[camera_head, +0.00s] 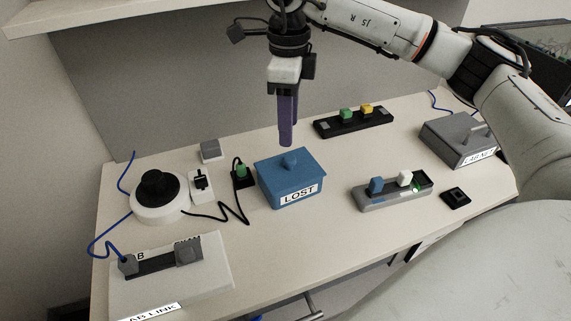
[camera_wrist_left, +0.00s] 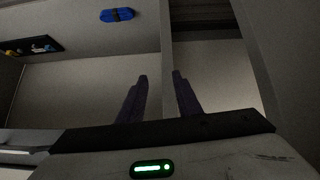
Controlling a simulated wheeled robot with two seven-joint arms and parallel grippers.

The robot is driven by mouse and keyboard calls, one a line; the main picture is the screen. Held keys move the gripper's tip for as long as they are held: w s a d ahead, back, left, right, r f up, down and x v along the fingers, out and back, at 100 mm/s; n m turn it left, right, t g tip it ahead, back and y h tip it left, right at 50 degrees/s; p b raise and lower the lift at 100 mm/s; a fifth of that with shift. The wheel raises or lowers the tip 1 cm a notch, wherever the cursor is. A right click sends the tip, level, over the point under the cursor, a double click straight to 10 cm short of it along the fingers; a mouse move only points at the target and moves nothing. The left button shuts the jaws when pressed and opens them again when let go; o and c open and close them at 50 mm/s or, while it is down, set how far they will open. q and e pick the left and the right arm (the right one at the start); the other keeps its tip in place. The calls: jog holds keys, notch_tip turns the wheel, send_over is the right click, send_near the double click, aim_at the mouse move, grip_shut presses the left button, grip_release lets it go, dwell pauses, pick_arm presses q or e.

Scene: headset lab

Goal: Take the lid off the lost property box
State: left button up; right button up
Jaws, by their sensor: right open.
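The blue lost property box (camera_head: 287,193) stands on the table, with a white label reading LOST on its front. Its blue lid (camera_head: 303,166) is on top, with a small raised knob (camera_head: 290,159) in the middle. My right gripper (camera_head: 287,143) hangs pointing down just above and behind the knob, apart from it as far as I can tell. Its purple fingers hold nothing visible. My left gripper (camera_wrist_left: 158,80) shows only in the left wrist view, its two dark purple fingers spread with nothing between them.
A round white device with a black knob (camera_head: 158,190) and a grey box marked LAB LINK (camera_head: 205,280) stand left. A black cable (camera_head: 230,216) lies left of the box. A grey strip with blue and white plugs (camera_head: 376,201) stands right, and a black strip (camera_head: 340,124) behind.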

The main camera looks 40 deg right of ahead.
aim_at(289, 158)
notch_tip(289, 158, down, 8)
jog(key=shift+s+f+p, duration=0.1)
jog(key=shift+p, duration=0.45)
grip_shut()
